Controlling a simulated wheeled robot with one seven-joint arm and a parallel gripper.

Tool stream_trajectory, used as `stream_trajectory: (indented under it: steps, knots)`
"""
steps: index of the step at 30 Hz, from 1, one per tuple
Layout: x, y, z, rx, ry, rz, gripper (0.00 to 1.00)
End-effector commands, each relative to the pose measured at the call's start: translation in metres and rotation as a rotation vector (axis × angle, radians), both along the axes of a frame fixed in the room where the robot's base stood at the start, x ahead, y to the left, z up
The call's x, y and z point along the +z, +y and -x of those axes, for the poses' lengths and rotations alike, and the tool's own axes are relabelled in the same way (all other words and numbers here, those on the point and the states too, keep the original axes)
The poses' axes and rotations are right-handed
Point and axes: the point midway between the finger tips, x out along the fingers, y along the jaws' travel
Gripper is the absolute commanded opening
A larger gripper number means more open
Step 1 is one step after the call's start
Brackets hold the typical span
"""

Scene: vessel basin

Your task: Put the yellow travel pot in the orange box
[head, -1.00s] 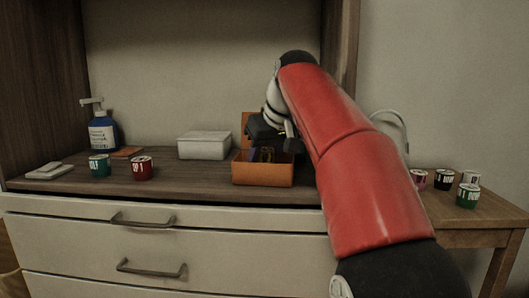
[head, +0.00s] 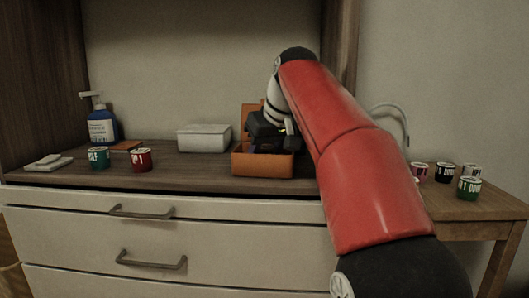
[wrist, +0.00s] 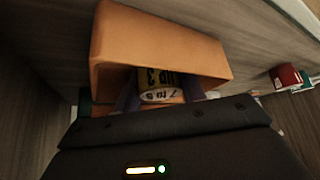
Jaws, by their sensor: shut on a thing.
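The orange box (head: 262,165) stands open on the wooden counter with its lid raised at the back. My gripper (head: 268,146) reaches down into the box opening. In the wrist view the yellow travel pot (wrist: 154,78), with dark lettering and a pale end, sits between my fingers, and my gripper (wrist: 160,95) is shut on it. The orange box wall (wrist: 155,38) surrounds it there. The pot is hidden in the head view. I cannot tell whether it touches the box floor.
A white box (head: 204,141) stands left of the orange box. A red pot (head: 141,160), a teal pot (head: 98,158), a blue pump bottle (head: 102,125) and pale flat items (head: 49,162) are further left. Several pots stand on the right side table (head: 480,205).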

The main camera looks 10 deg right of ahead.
Motion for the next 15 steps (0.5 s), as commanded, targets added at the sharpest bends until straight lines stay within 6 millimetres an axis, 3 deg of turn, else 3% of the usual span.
stream_trajectory:
  steps: [7, 8, 13, 15]
  knots:
    - [-0.0056, 0.0000, 0.0001, 0.000, -0.001, 0.000, 0.15]
    - [-0.0045, 0.0000, 0.0000, 0.000, -0.001, 0.000, 0.44]
    - [-0.0045, -0.0001, 0.0000, 0.000, 0.000, 0.000, 0.66]
    - [-0.0048, -0.0002, 0.0000, 0.000, 0.000, 0.000, 0.66]
